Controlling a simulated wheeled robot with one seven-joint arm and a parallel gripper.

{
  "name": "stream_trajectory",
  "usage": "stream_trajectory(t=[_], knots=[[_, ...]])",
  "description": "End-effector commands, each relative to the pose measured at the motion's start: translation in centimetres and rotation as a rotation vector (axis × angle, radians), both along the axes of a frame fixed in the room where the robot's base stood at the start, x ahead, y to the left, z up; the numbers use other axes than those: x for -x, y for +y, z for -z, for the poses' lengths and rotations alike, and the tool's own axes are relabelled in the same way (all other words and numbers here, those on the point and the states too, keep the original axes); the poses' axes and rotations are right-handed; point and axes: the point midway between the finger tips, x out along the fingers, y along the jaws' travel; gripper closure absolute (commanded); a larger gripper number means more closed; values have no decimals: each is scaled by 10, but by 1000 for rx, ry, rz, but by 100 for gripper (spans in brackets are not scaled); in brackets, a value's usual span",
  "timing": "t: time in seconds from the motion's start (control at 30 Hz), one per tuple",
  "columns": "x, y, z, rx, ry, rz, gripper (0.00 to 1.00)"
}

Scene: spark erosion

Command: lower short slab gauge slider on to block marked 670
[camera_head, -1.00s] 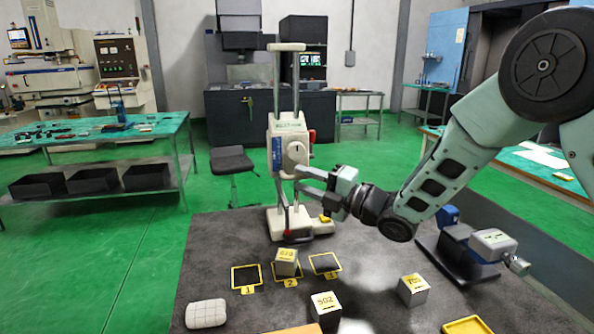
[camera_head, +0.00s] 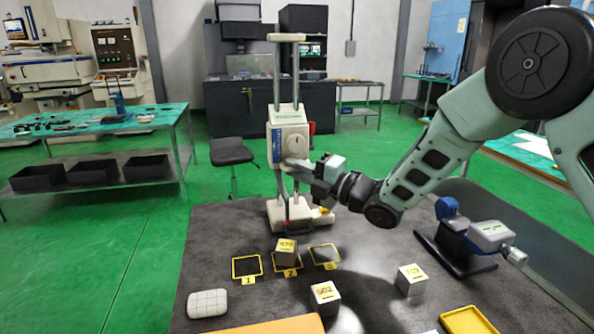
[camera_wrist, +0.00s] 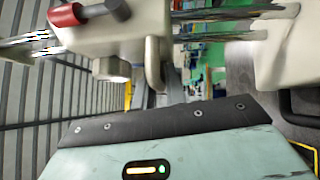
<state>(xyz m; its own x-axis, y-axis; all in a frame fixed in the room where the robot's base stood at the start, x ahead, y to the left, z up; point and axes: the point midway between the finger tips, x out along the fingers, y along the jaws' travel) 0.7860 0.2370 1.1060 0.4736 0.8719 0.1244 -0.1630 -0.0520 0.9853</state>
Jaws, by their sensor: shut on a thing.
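The gauge stands at the table's far side. Its cream slider (camera_head: 288,138) rides on two upright columns, well above the base (camera_head: 290,213). In the wrist view the slider (camera_wrist: 125,35) shows close up with a red knob. My gripper (camera_head: 303,170) is shut at the slider's lower right side; its fingertips are partly hidden. The block (camera_head: 286,253) on yellow-edged square 2 seems to be the one marked 670, but its number is blurred. It sits in front of the gauge base, apart from it.
Blocks marked 502 (camera_head: 325,298) and about 707 (camera_head: 411,280) stand nearer on the table. Squares 1 (camera_head: 247,266) and 3 (camera_head: 325,256) look empty. A white pad (camera_head: 207,303) lies left, a vise (camera_head: 470,240) right, and a yellow tray (camera_head: 466,321) near right.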

Motion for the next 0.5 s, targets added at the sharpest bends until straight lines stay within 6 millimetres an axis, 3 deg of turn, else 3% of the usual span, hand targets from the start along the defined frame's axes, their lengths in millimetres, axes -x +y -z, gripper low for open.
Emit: stream_trajectory(t=[0.5], knots=[[1, 0, 55, 1, 2, 0, 100]])
